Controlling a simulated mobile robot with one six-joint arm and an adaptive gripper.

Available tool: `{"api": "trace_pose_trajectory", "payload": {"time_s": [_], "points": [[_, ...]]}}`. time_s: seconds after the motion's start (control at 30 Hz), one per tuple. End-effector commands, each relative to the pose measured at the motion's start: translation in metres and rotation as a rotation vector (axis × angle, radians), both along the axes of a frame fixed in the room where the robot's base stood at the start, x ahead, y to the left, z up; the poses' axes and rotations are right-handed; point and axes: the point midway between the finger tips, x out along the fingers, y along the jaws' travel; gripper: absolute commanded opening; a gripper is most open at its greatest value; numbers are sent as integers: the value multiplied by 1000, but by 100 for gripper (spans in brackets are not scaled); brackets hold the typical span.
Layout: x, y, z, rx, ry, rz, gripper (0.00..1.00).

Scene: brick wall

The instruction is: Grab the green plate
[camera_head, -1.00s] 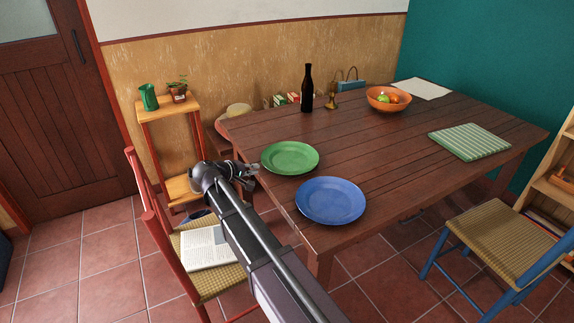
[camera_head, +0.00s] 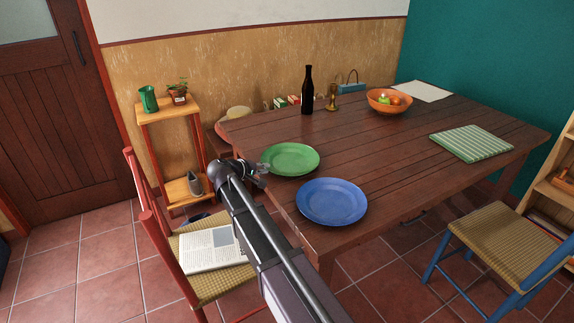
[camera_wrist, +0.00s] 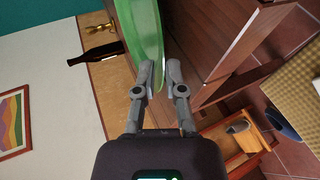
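The green plate (camera_head: 291,158) lies flat on the near left part of the wooden table (camera_head: 400,150), close to its left edge. My gripper (camera_head: 261,168) is at the plate's left rim, low beside the table edge. In the wrist view the green plate (camera_wrist: 146,28) is seen nearly edge-on. The two fingers of my gripper (camera_wrist: 160,68) are apart, one on the plate's upper side and one on its underside, with the rim between their tips. I see a gap between the fingers, and cannot tell whether either touches the plate.
A blue plate (camera_head: 332,201) lies just right of and nearer than the green one. A dark bottle (camera_head: 307,92), a brass goblet (camera_head: 331,97) and an orange fruit bowl (camera_head: 376,104) stand farther back.

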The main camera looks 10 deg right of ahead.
Motion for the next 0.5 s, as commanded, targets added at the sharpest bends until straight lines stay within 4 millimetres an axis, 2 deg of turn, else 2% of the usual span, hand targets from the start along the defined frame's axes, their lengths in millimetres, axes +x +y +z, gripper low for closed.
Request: {"api": "trace_pose_trajectory", "payload": {"time_s": [0.2,0.5], "points": [[8,-12,-7,-1,1,0,14],[8,-12,-6,-1,1,0,14]]}}
